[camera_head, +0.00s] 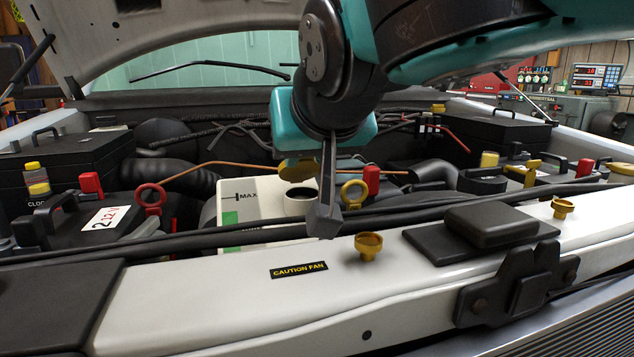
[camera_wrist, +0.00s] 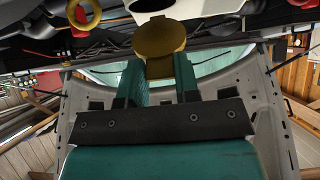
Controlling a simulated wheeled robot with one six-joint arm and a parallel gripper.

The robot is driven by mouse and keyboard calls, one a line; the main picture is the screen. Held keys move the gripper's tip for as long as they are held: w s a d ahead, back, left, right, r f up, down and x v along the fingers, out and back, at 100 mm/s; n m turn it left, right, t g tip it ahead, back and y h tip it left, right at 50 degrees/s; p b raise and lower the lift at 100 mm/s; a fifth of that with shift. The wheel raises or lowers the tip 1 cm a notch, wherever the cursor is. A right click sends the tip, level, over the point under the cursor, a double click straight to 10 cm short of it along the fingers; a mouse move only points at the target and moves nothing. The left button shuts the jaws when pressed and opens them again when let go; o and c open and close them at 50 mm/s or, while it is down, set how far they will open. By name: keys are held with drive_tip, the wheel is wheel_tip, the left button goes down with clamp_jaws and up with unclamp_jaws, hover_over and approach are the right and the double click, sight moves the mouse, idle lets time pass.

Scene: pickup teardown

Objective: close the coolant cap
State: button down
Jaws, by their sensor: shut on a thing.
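The white coolant reservoir (camera_head: 255,200) stands mid-bay, with a MAX mark and a green patch on its front. Its round neck (camera_head: 300,195) is open, with a dark hole showing; the neck also shows at the top of the wrist view (camera_wrist: 148,5). The yellow coolant cap (camera_head: 292,169) is just above and behind the neck, apart from it in the picture. In the wrist view, the cap (camera_wrist: 160,37) is a round disc with a tab between the teal fingers. My gripper (camera_wrist: 160,72) is shut on that tab. Whether the cap is hinged to the reservoir is unclear.
A red ring (camera_head: 150,199) is left of the reservoir and a yellow ring (camera_head: 354,193) right of it. Black hoses cross in front, behind the white front beam (camera_head: 230,300). A yellow filler piece (camera_head: 369,246) stands on the beam. The raised hood (camera_head: 180,25) hangs above.

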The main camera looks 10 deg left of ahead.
drive_tip(key=shift+s+d+f+b, duration=0.15)
drive_tip(key=shift+s+f+b, duration=0.2)
drive_tip(key=shift+f+b, duration=0.2)
drive_tip(key=shift+s+d+f+b, duration=0.15)
drive_tip(key=shift+s+f+b, duration=0.15)
drive_tip(key=shift+f+b, duration=0.25)
drive_tip(key=c, duration=0.8)
unclamp_jaws()
drive_tip(key=shift+c, duration=0.2)
drive_tip(key=shift+r, duration=0.15)
drive_tip(key=shift+s+r, duration=0.15)
drive_tip(key=shift+r, duration=0.05)
drive_tip(key=v, duration=1.7)
drive_tip(key=shift+p, duration=0.3)
drive_tip(key=shift+d, duration=0.1)
